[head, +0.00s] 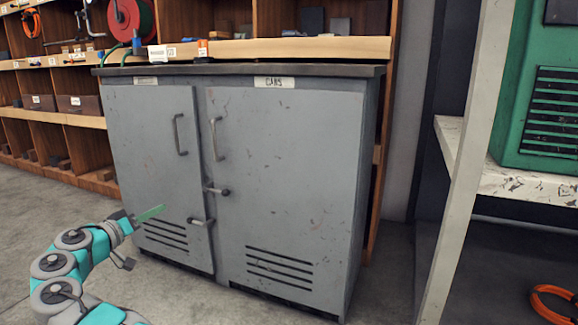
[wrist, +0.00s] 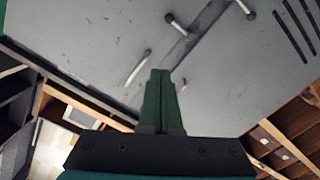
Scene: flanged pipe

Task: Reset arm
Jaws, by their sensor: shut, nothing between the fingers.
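My gripper (head: 150,214) is at the lower left in the head view, in front of the left door of a grey metal cabinet. Its green fingers are pressed together with nothing between them. In the wrist view my gripper (wrist: 161,75) points at the cabinet doors (wrist: 90,45), which appear turned over. No finger touches a handle that I can see. The cabinet (head: 290,170) has two doors, and both look closed or nearly so. The right door carries a label reading "CANS".
Door handles (head: 216,139) and latches (head: 201,221) stick out from the cabinet front. Wooden shelves (head: 62,118) stand at the left and behind. A white post (head: 466,165) and a green machine (head: 543,90) on a bench are at the right. An orange coil (head: 553,305) lies low right.

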